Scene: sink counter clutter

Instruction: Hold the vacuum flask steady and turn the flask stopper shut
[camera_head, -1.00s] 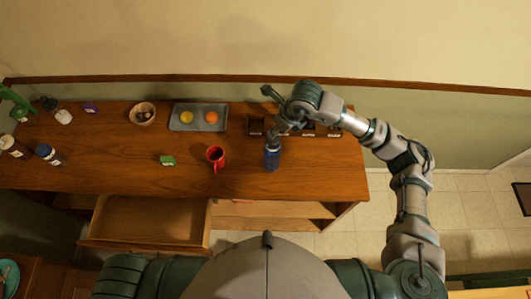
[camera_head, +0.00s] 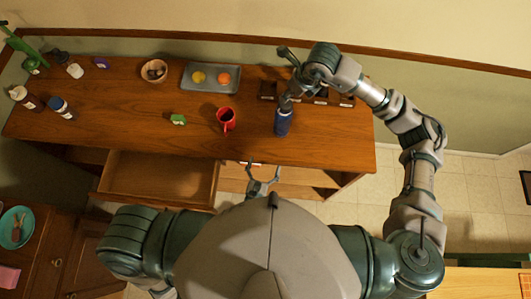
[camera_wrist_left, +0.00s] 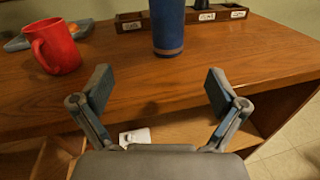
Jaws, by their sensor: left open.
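The blue vacuum flask (camera_head: 283,123) stands upright near the right end of the wooden counter. It also shows in the left wrist view (camera_wrist_left: 167,27), cut off at the top. My right gripper (camera_head: 288,101) is at the top of the flask, reaching down from above. It hides the stopper, and I cannot tell whether its fingers are closed on it. My left gripper (camera_head: 262,178) is open and empty at the counter's front edge, below and in front of the flask. In the left wrist view its spread fingers (camera_wrist_left: 159,88) point toward the flask, apart from it.
A red mug (camera_head: 226,119) stands left of the flask. A low dark wooden holder (camera_head: 320,99) lies behind it. A grey tray (camera_head: 211,88) with two fruits, a bowl (camera_head: 154,71) and a green block (camera_head: 178,120) are farther left. An open drawer (camera_head: 160,178) juts out in front.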

